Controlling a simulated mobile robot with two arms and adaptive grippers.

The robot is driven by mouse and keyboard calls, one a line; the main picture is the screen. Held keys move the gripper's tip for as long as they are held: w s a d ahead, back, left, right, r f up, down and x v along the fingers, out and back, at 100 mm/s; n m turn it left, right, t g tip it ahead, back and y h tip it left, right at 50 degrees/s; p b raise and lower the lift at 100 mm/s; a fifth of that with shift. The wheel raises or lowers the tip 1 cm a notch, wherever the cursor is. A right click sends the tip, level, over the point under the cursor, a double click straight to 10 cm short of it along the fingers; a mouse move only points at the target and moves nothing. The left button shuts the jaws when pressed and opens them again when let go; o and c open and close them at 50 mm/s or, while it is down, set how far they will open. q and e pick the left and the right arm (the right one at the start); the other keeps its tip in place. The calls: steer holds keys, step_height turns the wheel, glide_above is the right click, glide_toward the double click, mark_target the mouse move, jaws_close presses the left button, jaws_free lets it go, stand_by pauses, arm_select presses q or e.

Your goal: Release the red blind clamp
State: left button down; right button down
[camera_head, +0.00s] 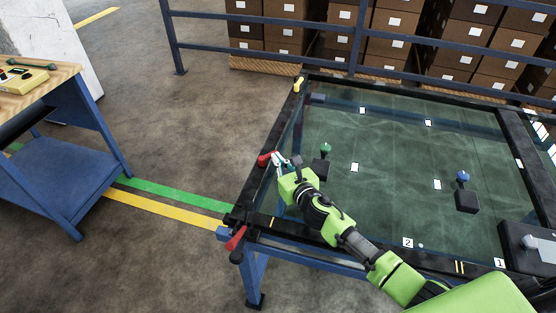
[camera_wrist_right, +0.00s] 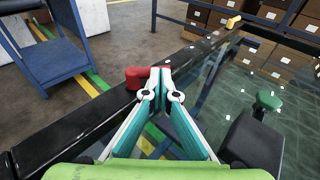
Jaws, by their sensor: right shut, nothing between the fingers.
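A red clamp part (camera_head: 264,159) sits on the left black rail of the glass-topped trolley (camera_head: 262,192). It also shows in the wrist view (camera_wrist_right: 137,77), just left of the fingertips. My right gripper (camera_head: 277,158) is shut and empty. Its fingertips (camera_wrist_right: 160,72) meet close beside the red part; I cannot tell whether they touch it. A second red handle (camera_head: 236,238) is at the near left corner of the trolley. The gripper hides part of the rail. My left gripper is not in view.
A green-knobbed black block (camera_head: 322,163) stands right of my gripper, and a blue-knobbed one (camera_head: 466,197) farther right. A yellow clamp part (camera_head: 298,84) is at the far left corner. A blue workbench (camera_head: 60,175) stands left, with open floor between.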

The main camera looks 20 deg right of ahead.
steer(key=shift+w+d+n+y, duration=0.1)
steer(key=shift+n+y, duration=0.2)
steer(key=shift+y, duration=0.1)
steer(key=shift+w+d+n+y, duration=0.15)
steer(key=shift+w+n+y, duration=0.05)
steer(key=shift+n+y, duration=0.35)
steer(key=shift+w+y, duration=0.1)
steer(key=shift+y, duration=0.15)
steer(key=n+g+y+b, duration=0.1)
steer(key=w+n+y+b, duration=0.1)
steer(key=y, duration=0.1)
steer(key=shift+w+d+f+n+g+b, duration=0.1)
steer(key=shift+d+f+n+g+b, duration=0.05)
steer(key=shift+d+n+g+b, duration=0.25)
steer(key=shift+w+a, duration=0.1)
steer(key=shift+a, duration=0.05)
steer(key=shift+w+b, duration=0.8)
steer(key=shift+b, duration=0.15)
